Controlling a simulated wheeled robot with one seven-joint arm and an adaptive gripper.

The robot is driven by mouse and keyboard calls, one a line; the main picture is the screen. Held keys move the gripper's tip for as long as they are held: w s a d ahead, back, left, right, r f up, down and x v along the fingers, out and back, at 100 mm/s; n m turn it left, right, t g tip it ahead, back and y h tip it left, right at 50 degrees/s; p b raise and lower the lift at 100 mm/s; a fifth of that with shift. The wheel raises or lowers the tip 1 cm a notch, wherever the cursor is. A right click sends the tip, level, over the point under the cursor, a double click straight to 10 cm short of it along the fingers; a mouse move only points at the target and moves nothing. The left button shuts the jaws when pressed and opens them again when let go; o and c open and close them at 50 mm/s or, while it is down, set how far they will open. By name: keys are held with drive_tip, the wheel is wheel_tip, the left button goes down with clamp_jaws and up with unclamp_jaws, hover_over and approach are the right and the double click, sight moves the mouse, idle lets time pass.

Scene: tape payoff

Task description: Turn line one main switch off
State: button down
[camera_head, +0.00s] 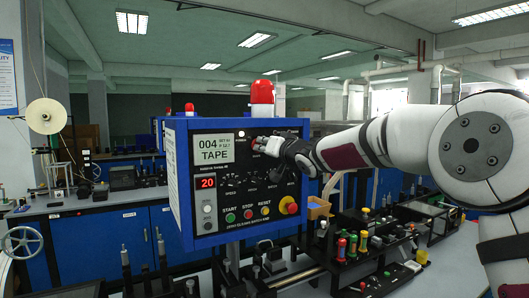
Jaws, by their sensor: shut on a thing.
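A blue control box (178,190) stands in the middle, with a dark front panel (222,180) facing me. The panel carries a display (214,150) reading "004 TAPE", a red number readout (205,182) showing 20, and a lower row of buttons. My gripper (258,146) reaches in from the right to the panel's upper right part. It is shut on a small knob there, apparently the main switch, which the fingers mostly hide. I cannot read the switch's position.
A red beacon (262,92) tops the box. A red-and-yellow emergency stop (288,205) sits at the panel's lower right. The bench below holds several fixtures and coloured spools (341,248). A cream tape reel (46,116) stands at the far left.

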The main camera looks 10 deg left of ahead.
drive_tip(key=n+b, duration=0.5)
drive_tip(key=n, duration=0.8)
drive_tip(key=shift+a+b, duration=0.1)
drive_tip(key=shift+b, duration=0.3)
drive_tip(key=shift+s+n, duration=0.1)
drive_tip(key=shift+n, duration=0.4)
drive_tip(key=c, duration=1.7)
unclamp_jaws()
